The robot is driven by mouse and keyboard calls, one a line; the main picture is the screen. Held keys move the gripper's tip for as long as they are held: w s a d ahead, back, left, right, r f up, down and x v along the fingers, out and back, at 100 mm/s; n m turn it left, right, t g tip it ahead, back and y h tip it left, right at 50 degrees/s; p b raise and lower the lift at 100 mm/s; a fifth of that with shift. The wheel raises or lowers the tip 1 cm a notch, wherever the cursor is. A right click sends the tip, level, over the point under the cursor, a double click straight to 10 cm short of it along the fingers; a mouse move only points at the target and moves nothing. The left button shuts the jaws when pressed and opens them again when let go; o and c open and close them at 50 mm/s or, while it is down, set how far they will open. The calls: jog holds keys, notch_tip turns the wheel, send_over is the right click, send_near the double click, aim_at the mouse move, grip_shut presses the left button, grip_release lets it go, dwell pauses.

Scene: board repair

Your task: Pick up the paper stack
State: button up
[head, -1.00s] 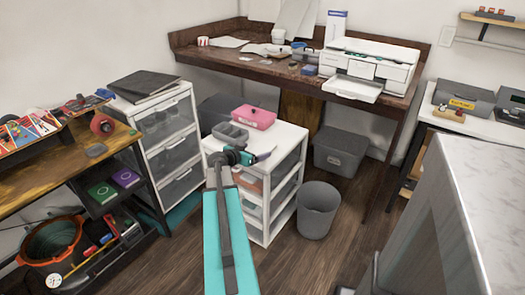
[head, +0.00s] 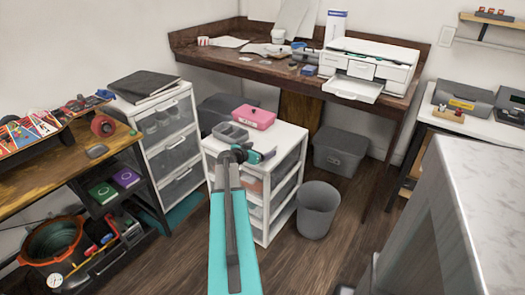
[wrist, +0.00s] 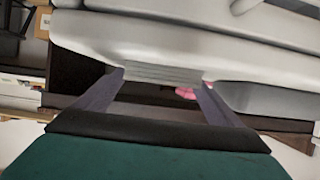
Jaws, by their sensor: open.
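Loose white papers lie on the brown desk at the back; one flat sheet (head: 230,42) is at its left and another (head: 256,48) is near the middle. Which of them is the paper stack I cannot tell. My gripper (head: 268,154) appears over the white drawer unit in the head view, well short of the desk. In the wrist view my gripper (wrist: 162,95) has its two dark fingers spread apart with nothing held between them. A large pale, rounded body fills the upper part of that view; I cannot tell what it is.
A white printer (head: 365,65) stands on the desk (head: 250,70). A pink box (head: 252,117) and a grey tray (head: 230,132) sit on the white drawer unit (head: 287,140). A grey bin (head: 317,208) stands on the floor. A pale-topped table (head: 480,200) is at right.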

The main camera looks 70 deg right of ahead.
aim_at(260, 150)
jog(key=shift+c, duration=0.4)
jog(key=c, duration=1.2)
jog(key=shift+o, duration=0.2)
jog(key=shift+r, duration=0.2)
jog(key=shift+r, duration=0.55)
notch_tip(260, 150, up, 2)
jog(key=s+a, duration=0.3)
jog(key=s, duration=0.4)
jog(key=s+a+r+b, duration=0.1)
jog(key=s+a, duration=0.1)
jog(key=s, duration=0.6)
jog(key=shift+a+r, duration=0.25)
jog(key=shift+a, duration=0.15)
